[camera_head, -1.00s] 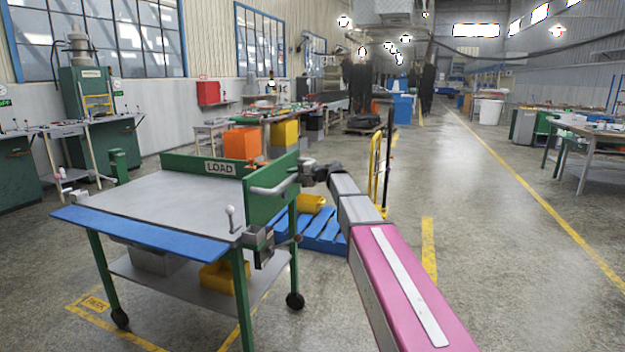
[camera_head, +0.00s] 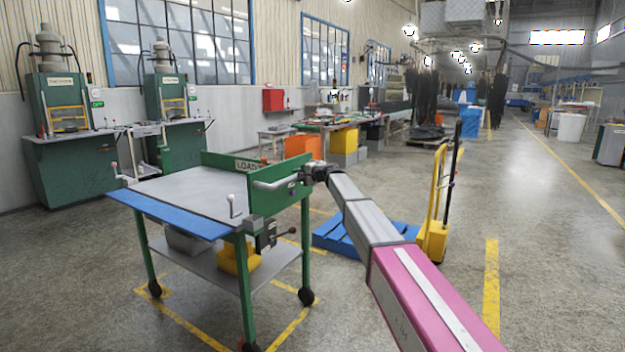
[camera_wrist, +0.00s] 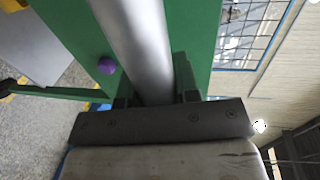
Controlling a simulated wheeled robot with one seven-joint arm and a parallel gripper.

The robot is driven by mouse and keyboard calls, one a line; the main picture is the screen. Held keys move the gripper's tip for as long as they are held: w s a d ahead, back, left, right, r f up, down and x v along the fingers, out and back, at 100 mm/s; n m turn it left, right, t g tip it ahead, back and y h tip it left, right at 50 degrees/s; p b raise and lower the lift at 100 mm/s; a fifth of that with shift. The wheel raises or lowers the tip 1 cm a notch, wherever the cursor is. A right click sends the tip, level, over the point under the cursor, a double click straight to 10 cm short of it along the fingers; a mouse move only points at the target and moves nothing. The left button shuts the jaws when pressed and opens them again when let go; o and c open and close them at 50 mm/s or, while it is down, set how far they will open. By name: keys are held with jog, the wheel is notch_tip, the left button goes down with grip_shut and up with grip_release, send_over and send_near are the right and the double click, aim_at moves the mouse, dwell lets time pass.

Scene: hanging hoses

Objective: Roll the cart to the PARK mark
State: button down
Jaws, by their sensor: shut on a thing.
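The cart (camera_head: 190,195) has a grey top, green frame, blue front edge and castors, and a LOAD plate at its back. Its grey handle bar (camera_head: 272,185) runs along the green right end panel. My gripper (camera_head: 315,174) is at the handle's far end. In the wrist view the handle (camera_wrist: 135,40) runs between the fingers of my gripper (camera_wrist: 155,97), which is shut on it. Yellow floor lines (camera_head: 185,322) and a small yellow label lie under and beside the cart. I cannot read the label, so cannot tell which outline is PARK.
A blue pallet (camera_head: 335,240) and a yellow hand truck (camera_head: 437,205) stand right of the cart, behind my arm. Green presses (camera_head: 65,130) stand at the left wall. A workbench (camera_head: 335,125) with orange and yellow bins is behind.

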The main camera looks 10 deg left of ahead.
jog(key=shift+r+x, duration=0.2)
jog(key=shift+x, duration=0.8)
jog(key=shift+r+x, duration=0.2)
jog(key=shift+x, duration=0.85)
jog(key=shift+r+x, duration=0.15)
jog(key=shift+x, duration=0.85)
jog(key=shift+a, duration=0.1)
jog(key=c, duration=0.8)
grip_release()
jog(key=shift+c, duration=0.2)
send_near(286, 173)
jog(key=shift+s+d+r, duration=0.3)
jog(key=shift+s+d, duration=0.05)
jog(key=shift+d, duration=0.3)
